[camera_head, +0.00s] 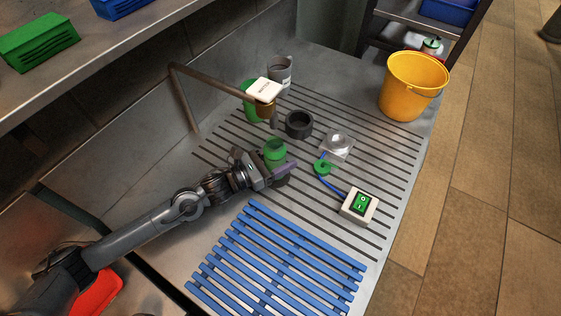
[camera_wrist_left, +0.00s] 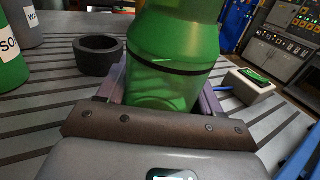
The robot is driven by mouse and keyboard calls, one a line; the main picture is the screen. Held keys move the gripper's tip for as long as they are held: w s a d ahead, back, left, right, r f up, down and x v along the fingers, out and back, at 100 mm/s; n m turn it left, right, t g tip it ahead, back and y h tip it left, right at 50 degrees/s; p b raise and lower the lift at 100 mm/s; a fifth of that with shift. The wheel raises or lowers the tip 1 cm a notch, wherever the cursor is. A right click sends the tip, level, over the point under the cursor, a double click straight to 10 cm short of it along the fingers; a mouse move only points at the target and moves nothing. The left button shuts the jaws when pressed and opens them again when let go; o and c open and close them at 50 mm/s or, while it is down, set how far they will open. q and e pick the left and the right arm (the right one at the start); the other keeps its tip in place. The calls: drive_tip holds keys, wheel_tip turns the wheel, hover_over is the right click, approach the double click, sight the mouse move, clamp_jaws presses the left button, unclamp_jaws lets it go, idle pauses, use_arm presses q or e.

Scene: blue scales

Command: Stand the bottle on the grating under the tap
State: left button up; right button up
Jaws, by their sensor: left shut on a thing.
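A green bottle (camera_head: 275,150) with a dark band is held between the purple fingers of my left gripper (camera_head: 280,174). It fills the middle of the left wrist view (camera_wrist_left: 176,55) and looks about upright there. I cannot tell whether its base touches the surface. The tap (camera_head: 266,92) is a bent pipe with a white labelled head, its spout pointing down behind the bottle. The grating (camera_head: 225,132) is the metal surface with dark slots; it runs under the tap and the gripper. My right gripper is not in view.
A dark ring (camera_head: 299,135) stands close to the spout. Labelled green (camera_head: 248,112) and grey (camera_head: 280,72) containers stand behind the tap. A clear-domed item (camera_head: 337,145), a green ring (camera_head: 322,168) and a switch box (camera_head: 359,206) lie right. A blue slatted mat (camera_head: 270,262) lies in front; a yellow bucket (camera_head: 412,92) stands back right.

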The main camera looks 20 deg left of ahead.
use_arm(q)
drive_tip(key=shift+f, duration=0.6)
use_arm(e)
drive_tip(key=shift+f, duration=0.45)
use_arm(q)
drive_tip(key=shift+f+b, duration=0.25)
drive_tip(key=shift+b, duration=0.05)
drive_tip(key=o, duration=1.2)
drive_tip(key=shift+c, duration=0.2)
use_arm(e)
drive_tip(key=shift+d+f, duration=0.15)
use_arm(q)
drive_tip(key=shift+r, duration=0.15)
drive_tip(key=shift+r+p, duration=0.15)
drive_tip(key=shift+p, duration=0.15)
drive_tip(key=shift+s+a, duration=0.2)
drive_tip(key=shift+s, duration=0.1)
drive_tip(key=p+v, duration=0.1)
drive_tip(key=v, duration=1)
drive_tip(key=shift+s+a, duration=0.1)
drive_tip(key=shift+a, duration=0.05)
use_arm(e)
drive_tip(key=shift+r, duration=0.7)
